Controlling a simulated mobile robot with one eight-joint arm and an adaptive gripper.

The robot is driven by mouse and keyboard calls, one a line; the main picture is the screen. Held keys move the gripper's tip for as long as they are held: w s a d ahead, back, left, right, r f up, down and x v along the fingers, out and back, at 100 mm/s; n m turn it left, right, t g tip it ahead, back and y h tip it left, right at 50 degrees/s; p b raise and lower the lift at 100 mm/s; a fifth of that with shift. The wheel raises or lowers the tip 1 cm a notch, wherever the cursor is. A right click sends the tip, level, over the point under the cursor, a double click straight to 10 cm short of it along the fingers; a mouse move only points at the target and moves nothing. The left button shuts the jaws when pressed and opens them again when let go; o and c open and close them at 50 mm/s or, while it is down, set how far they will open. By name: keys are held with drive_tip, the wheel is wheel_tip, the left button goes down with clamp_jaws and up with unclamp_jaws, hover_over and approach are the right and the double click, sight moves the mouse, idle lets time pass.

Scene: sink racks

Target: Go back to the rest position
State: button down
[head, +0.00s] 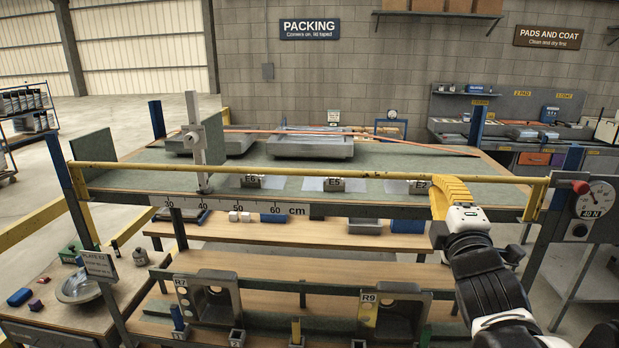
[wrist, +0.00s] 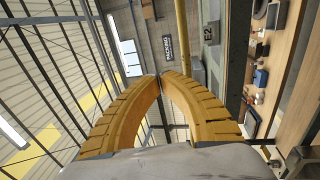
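My gripper (head: 446,190) has yellow ribbed fingers and is raised at the right in the head view, in front of the bench and overlapping the yellow rail in the picture. In the wrist view the two curved fingers of my gripper (wrist: 160,75) bow inward and their tips come together, with nothing held between them. Whether the fingers touch the rail cannot be told from the head view. My arm reaches up from the lower right.
The yellow rail (head: 300,172) runs along the bench front above a cm scale (head: 235,209). A gauge (head: 593,205) stands at the right. Holders marked R7 (head: 207,302) and R9 (head: 390,312) sit lower. A side table (head: 60,310) stands left.

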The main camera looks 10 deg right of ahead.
drive_tip(key=s+a+r, duration=0.1)
drive_tip(key=s, duration=0.3)
drive_tip(key=a+f+m+g+y+b, duration=0.1)
drive_tip(key=a+f+m+g+b, duration=0.3)
drive_tip(key=f, duration=0.6)
drive_tip(key=s+f+m+y+b, duration=0.1)
drive_tip(key=f+m+b, duration=0.1)
drive_tip(key=f+b, duration=0.55)
drive_tip(key=a+f+m+g+b, duration=0.2)
drive_tip(key=f+m+b, duration=0.15)
drive_tip(key=f, duration=0.75)
drive_tip(key=s+a+f+m+g+y+b, duration=0.1)
drive_tip(key=s+a+f+g+b, duration=0.1)
drive_tip(key=f, duration=0.5)
drive_tip(key=s+a+f+m+g+y+b, duration=0.1)
drive_tip(key=s+a+f+m+g+b, duration=0.1)
drive_tip(key=s+a+f+b, duration=0.2)
drive_tip(key=s+a+f+m+g+y+b, duration=0.2)
drive_tip(key=s+a+f+b, duration=0.2)
drive_tip(key=f, duration=0.5)
drive_tip(key=shift+a+f+b, duration=0.3)
drive_tip(key=shift+a+b, duration=0.15)
drive_tip(key=shift+b, duration=0.1)
drive_tip(key=shift+w, duration=0.1)
